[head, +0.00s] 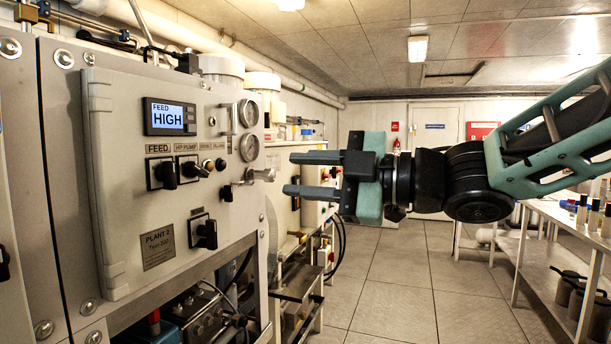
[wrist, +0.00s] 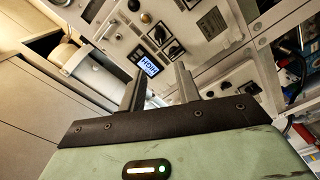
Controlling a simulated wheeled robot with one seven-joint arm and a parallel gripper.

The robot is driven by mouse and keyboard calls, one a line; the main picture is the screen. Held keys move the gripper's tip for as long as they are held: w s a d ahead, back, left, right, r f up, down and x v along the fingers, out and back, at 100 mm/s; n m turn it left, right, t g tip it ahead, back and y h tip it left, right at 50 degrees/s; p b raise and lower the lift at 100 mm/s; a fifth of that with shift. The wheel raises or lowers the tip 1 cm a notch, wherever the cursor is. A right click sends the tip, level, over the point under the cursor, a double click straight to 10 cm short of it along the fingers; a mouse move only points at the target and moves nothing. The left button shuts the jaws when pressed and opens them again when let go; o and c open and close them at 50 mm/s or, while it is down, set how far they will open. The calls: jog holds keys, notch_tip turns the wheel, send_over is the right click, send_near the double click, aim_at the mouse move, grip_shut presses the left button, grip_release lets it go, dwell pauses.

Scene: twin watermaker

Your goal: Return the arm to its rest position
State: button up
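My gripper (head: 312,174) is in the middle of the head view, at the end of my arm, which reaches in from the right. Its two fingers point left toward the grey control panel (head: 120,200) and are spread apart with nothing between them. A gap of air seems to lie between the fingertips and the panel, close to the gauges and the small valve handle (head: 254,176). In the wrist view the two fingers (wrist: 158,85) also stand apart and empty, with the panel's display (wrist: 148,66) behind them.
The display (head: 170,117) reads "FEED HIGH". Black knobs (head: 162,173) and a lower knob (head: 204,233) stick out of the panel. A bench (head: 545,215) with bottles stands at the right. The tiled floor (head: 390,280) between is clear.

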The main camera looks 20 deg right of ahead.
notch_tip(320, 180, down, 14)
jog(key=s+f+m+g+h+p, duration=0.15)
jog(key=m+h+p, duration=0.25)
jog(key=m+h, duration=0.65)
jog(key=s+f+m+g+h+p, duration=0.1)
jog(key=s+f+m+g, duration=0.1)
jog(key=s, duration=0.7)
jog(key=s+f+m+g+h+p, duration=0.1)
jog(key=s+f+m+g+h, duration=0.1)
jog(key=s+f+g, duration=0.3)
jog(key=s+g, duration=0.2)
jog(key=s, duration=0.2)
jog(key=shift+s+f, duration=0.25)
jog(key=shift+m+g, duration=0.25)
